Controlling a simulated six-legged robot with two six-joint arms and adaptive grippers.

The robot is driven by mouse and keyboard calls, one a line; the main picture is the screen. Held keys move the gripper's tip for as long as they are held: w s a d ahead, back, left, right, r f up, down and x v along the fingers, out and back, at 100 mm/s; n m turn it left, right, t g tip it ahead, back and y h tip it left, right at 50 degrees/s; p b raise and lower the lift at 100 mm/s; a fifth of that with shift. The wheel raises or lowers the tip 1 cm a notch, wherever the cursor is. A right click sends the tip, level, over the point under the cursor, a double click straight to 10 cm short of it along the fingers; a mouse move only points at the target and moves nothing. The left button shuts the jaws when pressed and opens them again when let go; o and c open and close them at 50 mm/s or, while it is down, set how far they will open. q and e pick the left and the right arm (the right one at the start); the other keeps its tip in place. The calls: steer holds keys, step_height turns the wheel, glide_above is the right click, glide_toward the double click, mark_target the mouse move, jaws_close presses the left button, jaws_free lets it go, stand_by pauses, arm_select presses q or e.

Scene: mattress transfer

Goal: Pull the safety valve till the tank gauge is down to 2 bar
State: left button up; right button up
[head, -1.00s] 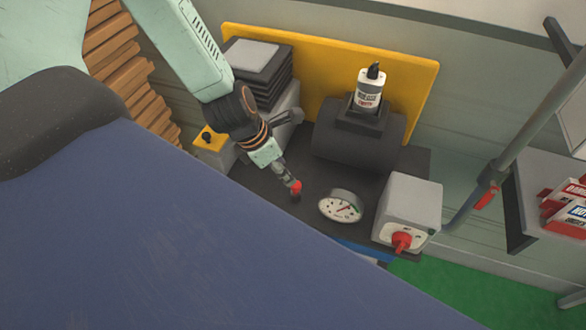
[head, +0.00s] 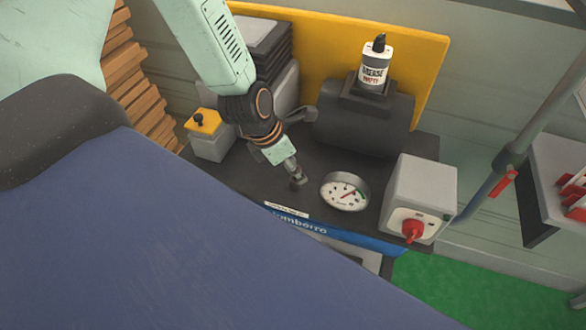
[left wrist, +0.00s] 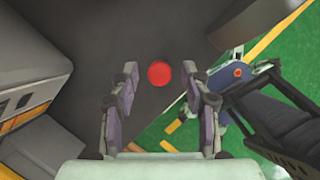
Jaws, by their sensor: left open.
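The safety valve's red round knob (left wrist: 159,73) shows in the left wrist view, on the dark top of the unit. My left gripper (left wrist: 163,90) is open, with one finger on each side of the knob in that picture; I cannot tell the remaining distance. In the head view my left gripper (head: 298,181) points down at the dark top (head: 320,165), and the knob is hidden there. The round white tank gauge (head: 345,192) is just right of the gripper; its needle leans to the upper right, but the numbers are too small to read. My right gripper is not in view.
A grey box with a red rotary switch (head: 413,231) stands right of the gauge. A black tank (head: 365,127) with a grease bottle (head: 376,65) is behind. A yellow-topped box (head: 205,122) stands left. A large blue surface (head: 170,240) fills the foreground.

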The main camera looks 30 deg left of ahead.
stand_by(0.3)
arm_select(q)
jaws_close()
stand_by(0.3)
